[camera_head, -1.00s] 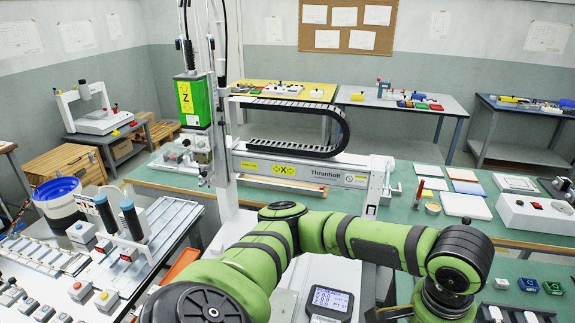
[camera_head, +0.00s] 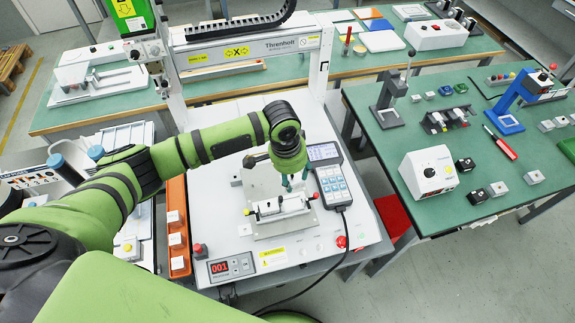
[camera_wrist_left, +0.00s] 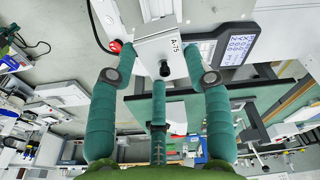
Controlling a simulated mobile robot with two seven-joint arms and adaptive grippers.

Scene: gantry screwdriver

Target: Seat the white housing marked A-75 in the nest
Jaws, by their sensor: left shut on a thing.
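The white housing marked A-75 (camera_wrist_left: 150,50) shows in the left wrist view between the fingertips, its label at the right edge and a black knob on its near face. My left gripper (camera_head: 292,184) has its green fingers shut on this housing. In the head view the gripper points down over the nest (camera_head: 284,226), a grey base plate with upright fittings on the white machine bed. White parts with dark ends show just below the fingertips there. I cannot tell how much of these is the housing or whether it touches the nest. My right gripper is not in view.
A grey pendant (camera_head: 333,187) stands right of the nest. A red button (camera_head: 341,242) and a counter display (camera_head: 231,267) sit along the bed's front. An orange bin strip (camera_head: 177,232) lies left. The gantry (camera_head: 245,50) spans behind. A green bench with tools is at right.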

